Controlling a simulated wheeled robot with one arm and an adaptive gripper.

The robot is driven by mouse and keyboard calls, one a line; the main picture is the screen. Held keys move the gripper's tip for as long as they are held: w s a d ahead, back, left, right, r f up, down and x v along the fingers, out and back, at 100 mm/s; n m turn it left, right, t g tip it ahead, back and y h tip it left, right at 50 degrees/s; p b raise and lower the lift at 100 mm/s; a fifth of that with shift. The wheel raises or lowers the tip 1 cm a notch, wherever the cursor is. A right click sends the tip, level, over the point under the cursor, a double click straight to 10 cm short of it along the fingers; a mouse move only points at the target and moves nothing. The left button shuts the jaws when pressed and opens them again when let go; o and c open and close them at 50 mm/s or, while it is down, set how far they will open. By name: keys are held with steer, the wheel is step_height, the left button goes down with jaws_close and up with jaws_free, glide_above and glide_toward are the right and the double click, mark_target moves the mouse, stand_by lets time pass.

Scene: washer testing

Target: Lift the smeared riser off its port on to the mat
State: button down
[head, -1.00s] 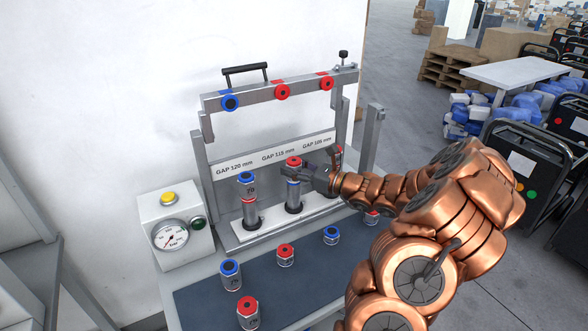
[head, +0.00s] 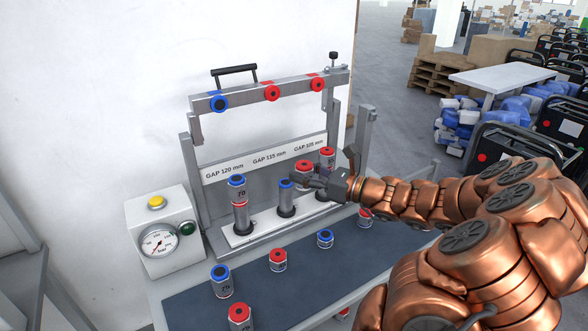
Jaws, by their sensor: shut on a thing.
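My gripper (head: 313,180) is shut on a short red-topped riser (head: 303,168), held just above and right of the middle port's stack. Under it, a blue-topped grey riser (head: 286,186) stands upright on the middle port. The left port carries a blue-topped riser (head: 237,183) over a red-ringed one (head: 240,215). A red-topped riser (head: 327,155) stands at the right port, its lower part partly hidden by my gripper. I cannot make out a smear on any riser. The dark mat (head: 305,270) lies on the bench in front.
On the mat stand blue-topped risers (head: 220,275) (head: 325,238) and red-topped ones (head: 278,257) (head: 239,314) (head: 365,215). A gauge box (head: 165,235) is at left. The raised clamp bar (head: 245,94) spans above the ports. Bare mat shows between the risers.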

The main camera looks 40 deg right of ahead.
steer(key=s+b, duration=0.1)
steer(key=s, duration=0.6)
steer(key=shift+a+r, duration=0.25)
steer(key=shift+r, duration=0.05)
